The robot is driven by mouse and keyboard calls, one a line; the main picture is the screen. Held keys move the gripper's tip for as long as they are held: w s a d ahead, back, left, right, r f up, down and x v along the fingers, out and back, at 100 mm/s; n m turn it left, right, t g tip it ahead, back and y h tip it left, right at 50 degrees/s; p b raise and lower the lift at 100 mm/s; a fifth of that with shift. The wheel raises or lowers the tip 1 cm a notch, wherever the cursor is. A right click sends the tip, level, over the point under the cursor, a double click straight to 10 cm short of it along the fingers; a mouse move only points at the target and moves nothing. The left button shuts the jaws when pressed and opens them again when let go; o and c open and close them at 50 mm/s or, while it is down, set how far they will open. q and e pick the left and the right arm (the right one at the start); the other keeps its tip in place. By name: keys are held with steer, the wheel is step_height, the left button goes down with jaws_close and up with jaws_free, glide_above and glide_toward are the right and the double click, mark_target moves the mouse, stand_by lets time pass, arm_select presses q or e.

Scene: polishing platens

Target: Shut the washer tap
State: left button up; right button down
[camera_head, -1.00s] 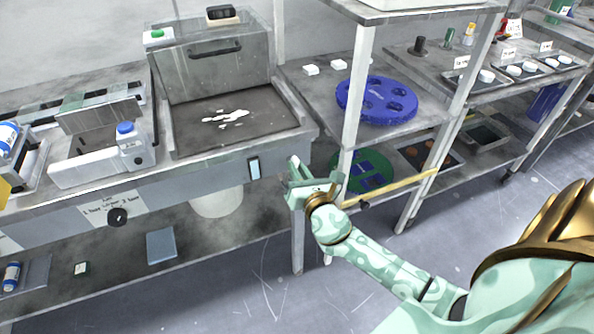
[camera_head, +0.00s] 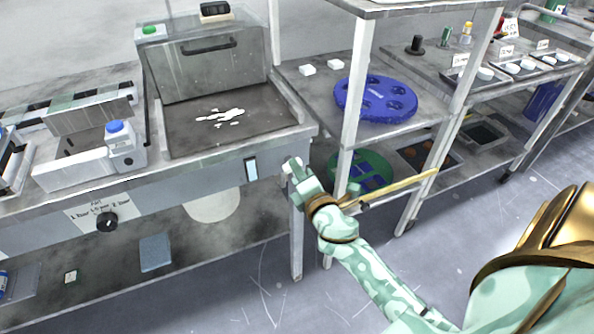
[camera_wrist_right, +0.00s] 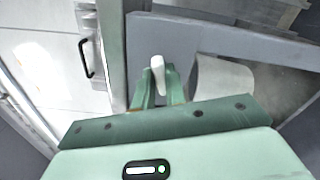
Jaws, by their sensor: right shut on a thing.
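The washer (camera_head: 222,75) is a steel basin with its lid raised, set in the bench at the upper left of the head view. My right gripper (camera_head: 294,168) is at the bench's front right corner, below and right of the basin. In the right wrist view, the right gripper's fingers (camera_wrist_right: 158,85) are shut on a small white lever (camera_wrist_right: 157,64), apparently the tap handle. The lever's base and most of the tap are hidden. The left gripper is not in view.
A black dial (camera_head: 107,222) and a pale blue window (camera_head: 251,169) are on the bench front. To the right, a shelf post (camera_head: 352,95) stands close to my arm, with a blue platen (camera_head: 377,99) on the shelf.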

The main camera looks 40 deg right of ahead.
steer(key=shift+f+m, duration=0.2)
steer(key=shift+m, duration=1.9)
steer(key=c, duration=1.4)
jaws_free()
steer(key=shift+c, duration=0.2)
